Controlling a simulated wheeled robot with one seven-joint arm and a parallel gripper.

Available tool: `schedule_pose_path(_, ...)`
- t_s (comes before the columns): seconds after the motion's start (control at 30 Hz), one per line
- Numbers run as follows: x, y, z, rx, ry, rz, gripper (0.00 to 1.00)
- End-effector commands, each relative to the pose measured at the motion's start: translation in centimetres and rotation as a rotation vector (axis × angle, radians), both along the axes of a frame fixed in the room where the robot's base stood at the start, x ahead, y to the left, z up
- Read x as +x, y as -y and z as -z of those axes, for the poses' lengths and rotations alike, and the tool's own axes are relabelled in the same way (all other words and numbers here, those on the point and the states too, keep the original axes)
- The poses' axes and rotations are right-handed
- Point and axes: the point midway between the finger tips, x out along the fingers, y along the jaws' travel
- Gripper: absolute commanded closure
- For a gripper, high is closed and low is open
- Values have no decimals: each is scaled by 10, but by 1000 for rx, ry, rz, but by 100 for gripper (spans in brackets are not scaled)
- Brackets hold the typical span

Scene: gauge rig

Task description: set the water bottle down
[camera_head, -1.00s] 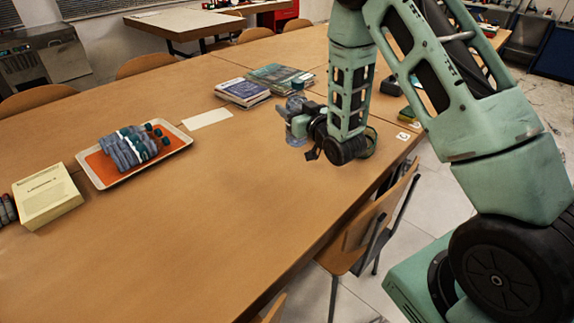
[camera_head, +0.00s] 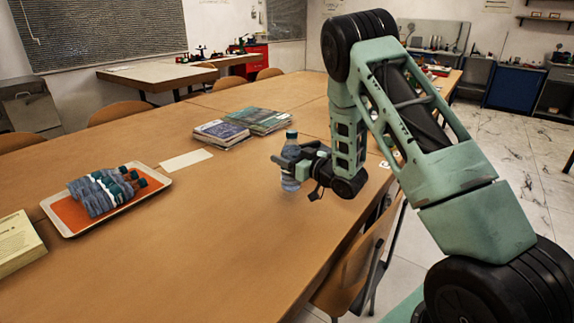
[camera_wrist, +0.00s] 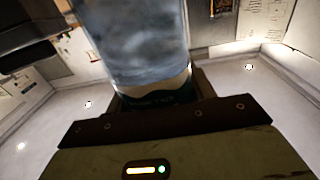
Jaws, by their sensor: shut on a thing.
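The water bottle (camera_head: 290,181) is clear and bluish with a dark teal cap. It stands upright in the head view, over the long wooden table (camera_head: 190,255). My gripper (camera_head: 291,162) is shut around its middle from the right. The fingers hide part of the bottle. I cannot tell whether its base touches the tabletop or hangs just above it. In the wrist view the clear bottle body (camera_wrist: 140,45) fills the upper middle, with a dark teal band below it.
An orange-lined tray (camera_head: 66,222) holds several bottle-like items at left. A yellowish box (camera_head: 18,245) is at the left edge. Books (camera_head: 222,133) and a pale card (camera_head: 186,160) lie behind left. A chair (camera_head: 350,262) stands at the near edge. The table's front middle is clear.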

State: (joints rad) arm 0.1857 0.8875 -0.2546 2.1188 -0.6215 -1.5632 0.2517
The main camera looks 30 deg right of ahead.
Motion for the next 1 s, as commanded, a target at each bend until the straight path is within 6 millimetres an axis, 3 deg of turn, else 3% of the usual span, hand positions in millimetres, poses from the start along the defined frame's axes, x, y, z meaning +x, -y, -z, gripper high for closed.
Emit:
schedule_pose_path(0.17,0,0,20,-1,1,0,80)
schedule_pose_path(0.57,0,0,26,0,3,1,80)
schedule_pose_path(0.6,0,0,25,-1,1,1,38)
schedule_pose_path(0.67,0,0,25,-1,1,1,24)
schedule_pose_path(1.0,0,0,21,-1,1,0,24)
